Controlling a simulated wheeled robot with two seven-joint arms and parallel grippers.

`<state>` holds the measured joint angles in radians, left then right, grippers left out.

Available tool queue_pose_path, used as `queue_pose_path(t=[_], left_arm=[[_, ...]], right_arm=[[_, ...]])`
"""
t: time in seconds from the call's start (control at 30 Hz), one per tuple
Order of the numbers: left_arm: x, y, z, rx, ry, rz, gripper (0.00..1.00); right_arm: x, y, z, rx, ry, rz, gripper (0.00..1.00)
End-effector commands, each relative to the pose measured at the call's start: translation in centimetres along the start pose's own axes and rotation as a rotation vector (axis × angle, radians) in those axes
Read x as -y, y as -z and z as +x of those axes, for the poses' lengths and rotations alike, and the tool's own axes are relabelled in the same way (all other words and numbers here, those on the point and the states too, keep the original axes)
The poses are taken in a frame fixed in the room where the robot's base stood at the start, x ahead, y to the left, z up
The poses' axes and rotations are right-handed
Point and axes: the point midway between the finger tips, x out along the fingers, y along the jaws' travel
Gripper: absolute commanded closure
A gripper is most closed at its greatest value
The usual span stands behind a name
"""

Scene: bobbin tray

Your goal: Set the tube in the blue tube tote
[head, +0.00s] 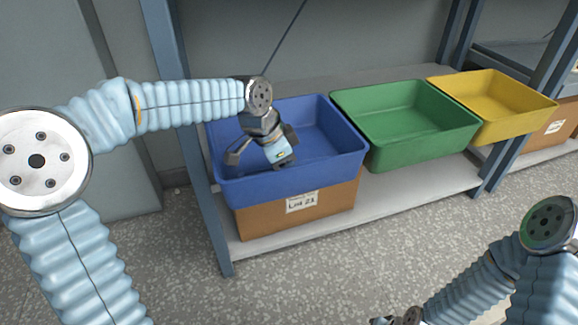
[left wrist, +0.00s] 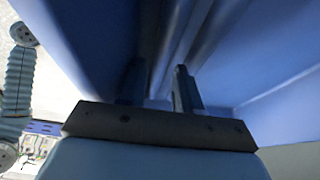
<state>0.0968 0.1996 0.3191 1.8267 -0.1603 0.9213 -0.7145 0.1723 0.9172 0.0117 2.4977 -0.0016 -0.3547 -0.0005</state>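The blue tote (head: 345,143) is at the left end of the shelf, open at the top. I cannot make out the tube in either view.
A green tote (head: 425,142) and a yellow tote (head: 515,122) stand to the right of the blue one. A labelled cardboard box (head: 335,197) is under the blue tote. A blue shelf post (head: 205,190) stands close to the tote's left side, below my left forearm.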

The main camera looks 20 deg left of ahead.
Motion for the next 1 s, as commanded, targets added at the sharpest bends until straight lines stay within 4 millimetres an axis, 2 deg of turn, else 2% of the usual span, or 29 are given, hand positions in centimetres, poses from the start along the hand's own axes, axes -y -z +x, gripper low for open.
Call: queue_pose_path(t=[0.17,0.27,0.37,0.7,0.83,1.0], left_arm=[[0.0,0.1,-0.1,0.0,0.0,0.0,0.67],[0.0,0.4,-1.1,0.0,0.001,0.0,0.67],[0.1,0.6,-2.6,-0.001,0.003,-0.001,0.67],[0.0,0.6,-10.6,-0.002,0.002,-0.001,0.67],[0.1,0.5,-12.3,-0.001,0.002,0.0,0.67],[0.0,0.5,-13.1,0.001,0.0,0.0,0.67]], right_arm=[[0.0,0.0,-0.1,0.0,0.0,0.0,0.52],[0.3,0.0,-0.8,0.001,0.0,0.0,0.52],[0.5,0.0,-1.3,0.003,0.0,-0.001,0.52],[1.2,-0.1,-3.2,0.009,0.001,-0.002,0.52],[1.4,-0.1,-3.5,0.01,0.001,-0.002,0.52],[1.4,-0.1,-3.6,0.011,0.001,-0.002,0.52]])
